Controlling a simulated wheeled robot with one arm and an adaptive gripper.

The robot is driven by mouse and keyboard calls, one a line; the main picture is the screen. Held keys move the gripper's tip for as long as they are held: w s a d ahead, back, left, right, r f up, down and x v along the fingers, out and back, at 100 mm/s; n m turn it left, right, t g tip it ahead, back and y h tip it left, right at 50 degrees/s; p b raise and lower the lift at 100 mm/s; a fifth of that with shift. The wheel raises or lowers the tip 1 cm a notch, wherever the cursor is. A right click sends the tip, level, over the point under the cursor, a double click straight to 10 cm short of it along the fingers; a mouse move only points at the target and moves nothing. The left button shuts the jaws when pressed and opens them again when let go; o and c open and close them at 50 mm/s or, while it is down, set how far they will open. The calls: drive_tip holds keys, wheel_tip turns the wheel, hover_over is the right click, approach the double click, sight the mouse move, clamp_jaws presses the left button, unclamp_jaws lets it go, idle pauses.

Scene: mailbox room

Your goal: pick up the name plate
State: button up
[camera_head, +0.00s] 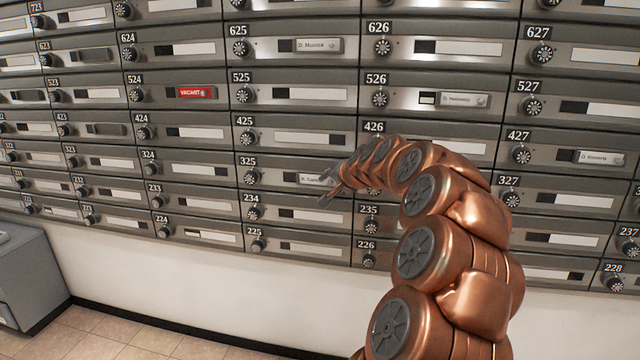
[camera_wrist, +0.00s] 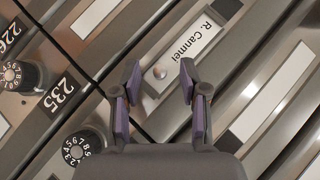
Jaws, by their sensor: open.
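A name plate (camera_wrist: 188,47) reading roughly "R. Canmel" sits in a mailbox front, a grey metal strip with a white label and a small round knob at its near end. In the head view the same name plate (camera_head: 312,179) shows on the box numbered 325, its right end hidden by my gripper. My gripper (camera_wrist: 160,82) is open and empty, with its two fingers on either side of the plate's knob end in the wrist view. In the head view my gripper (camera_head: 330,184) is right at the plate; contact cannot be told.
Mailbox rows fill the wall, with dials such as the one (camera_wrist: 82,148) beside my gripper. Other name plates are on 625 (camera_head: 318,45), 526 (camera_head: 463,99) and 427 (camera_head: 600,157). A red "VACANT" plate (camera_head: 196,92) is on 524. A grey cabinet (camera_head: 30,275) stands lower left.

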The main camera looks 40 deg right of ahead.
drive_tip(key=shift+c, duration=0.4)
clamp_jaws()
